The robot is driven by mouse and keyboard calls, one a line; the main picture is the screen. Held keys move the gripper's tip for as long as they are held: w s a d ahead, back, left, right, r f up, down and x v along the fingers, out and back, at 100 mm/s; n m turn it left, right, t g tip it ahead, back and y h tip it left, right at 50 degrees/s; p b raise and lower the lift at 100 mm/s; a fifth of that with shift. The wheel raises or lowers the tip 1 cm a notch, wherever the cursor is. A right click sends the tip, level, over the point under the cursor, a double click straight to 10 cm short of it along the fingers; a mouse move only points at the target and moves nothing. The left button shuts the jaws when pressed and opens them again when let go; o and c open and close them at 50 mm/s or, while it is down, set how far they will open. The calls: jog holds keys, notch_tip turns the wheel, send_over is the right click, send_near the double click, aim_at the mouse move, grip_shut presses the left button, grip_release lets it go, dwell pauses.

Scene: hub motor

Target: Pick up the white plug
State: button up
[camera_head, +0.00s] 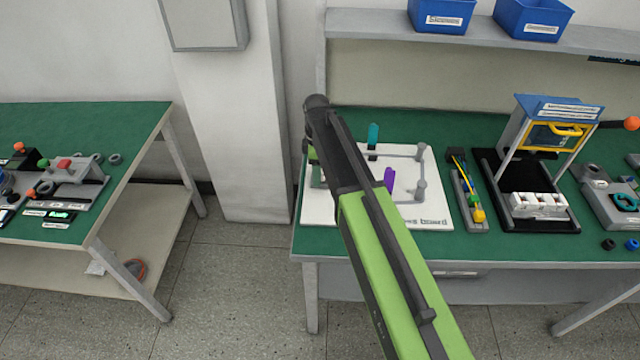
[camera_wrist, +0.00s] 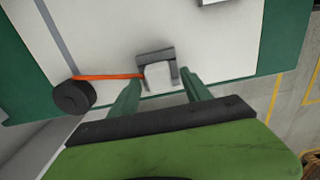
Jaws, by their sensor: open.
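The white plug (camera_wrist: 158,74) sits in a grey U-shaped holder (camera_wrist: 156,56) on the white board, seen in the wrist view. An orange cable (camera_wrist: 108,77) runs left from it to a dark round post (camera_wrist: 73,97). My gripper (camera_wrist: 160,82) is open, with one green finger on each side of the plug's near end. I cannot tell whether the fingers touch it. In the head view the white board (camera_head: 432,212) lies on the left part of the green table, and my arm covers its middle. The plug cannot be made out there.
Grey posts (camera_head: 420,188), a teal piece (camera_head: 373,135) and a purple piece (camera_head: 389,179) stand on the board. To the right are a tray with coloured parts (camera_head: 468,196) and a blue-topped stand (camera_head: 548,120). Another green table (camera_head: 80,125) stands left, across free floor.

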jog(key=shift+f, duration=0.15)
jog(key=shift+c, duration=0.5)
grip_shut()
jog(key=shift+p, duration=0.3)
jog(key=shift+r+p, duration=0.3)
jog(key=shift+r, duration=0.05)
jog(key=r+p, duration=0.4)
jog(key=shift+s+d+r+p, duration=0.2)
jog(key=shift+d+r+p, duration=0.1)
jog(key=shift+d+r, duration=0.1)
jog(key=s+d+r+p, duration=0.2)
jog(key=d+r+p, duration=0.3)
jog(key=d, duration=0.5)
jog(key=shift+s+d+r+p, duration=0.25)
jog(key=shift+s+p, duration=0.05)
jog(key=shift+s, duration=0.05)
